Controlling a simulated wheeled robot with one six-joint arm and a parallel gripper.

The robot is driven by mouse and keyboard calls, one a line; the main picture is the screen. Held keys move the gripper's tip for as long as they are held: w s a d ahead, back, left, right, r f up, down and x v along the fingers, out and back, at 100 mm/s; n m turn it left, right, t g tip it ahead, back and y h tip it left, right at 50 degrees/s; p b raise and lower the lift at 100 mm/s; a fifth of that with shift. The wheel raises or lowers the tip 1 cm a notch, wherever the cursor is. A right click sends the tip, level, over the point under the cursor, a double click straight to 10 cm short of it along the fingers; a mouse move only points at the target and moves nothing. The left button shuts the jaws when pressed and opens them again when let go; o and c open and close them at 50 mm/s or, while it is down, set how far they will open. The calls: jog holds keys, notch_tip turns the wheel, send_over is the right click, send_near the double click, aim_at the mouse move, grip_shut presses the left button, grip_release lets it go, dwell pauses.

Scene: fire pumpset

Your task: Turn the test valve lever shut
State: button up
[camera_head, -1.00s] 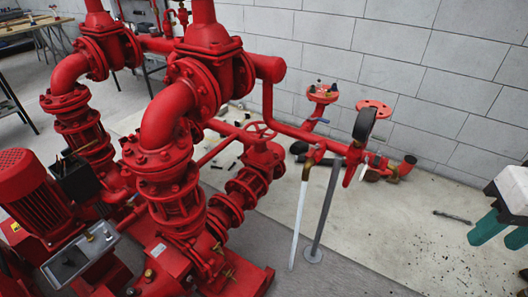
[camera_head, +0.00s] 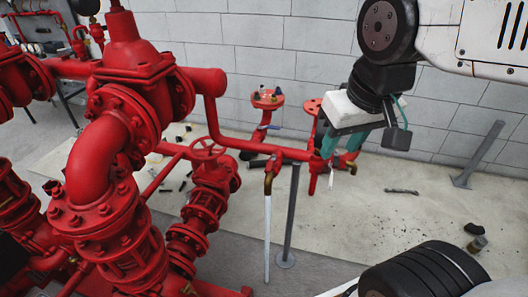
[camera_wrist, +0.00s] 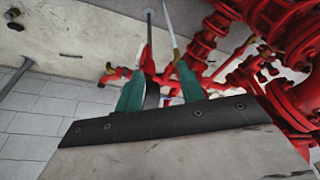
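My gripper (camera_head: 338,160) has two green fingers and hangs in front of the right end of the red test pipe. In the wrist view its fingers (camera_wrist: 163,65) stand apart, with red pipework and a dark part beyond them. I cannot tell whether they touch anything. A small blue lever (camera_head: 271,127) shows on the red flanged standpipe (camera_head: 267,100), left of my gripper. A brass elbow (camera_head: 268,178) carries a white pipe downward. The fittings at the pipe end are largely hidden behind my fingers, so I cannot make out the test valve lever there.
Large red pumps and pipes (camera_head: 100,170) fill the left. A grey brace (camera_head: 478,155) stands at the right. The pale floor slab (camera_head: 400,215) is mostly clear, with small debris.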

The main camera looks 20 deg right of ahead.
jog(key=w+r+m+t, duration=0.1)
jog(key=w, duration=0.8)
jog(key=m+g, duration=0.4)
jog(key=m, duration=0.2)
send_over(270, 165)
notch_tip(270, 165, down, 17)
notch_tip(270, 165, down, 7)
jog(key=shift+f, duration=0.5)
grip_shut()
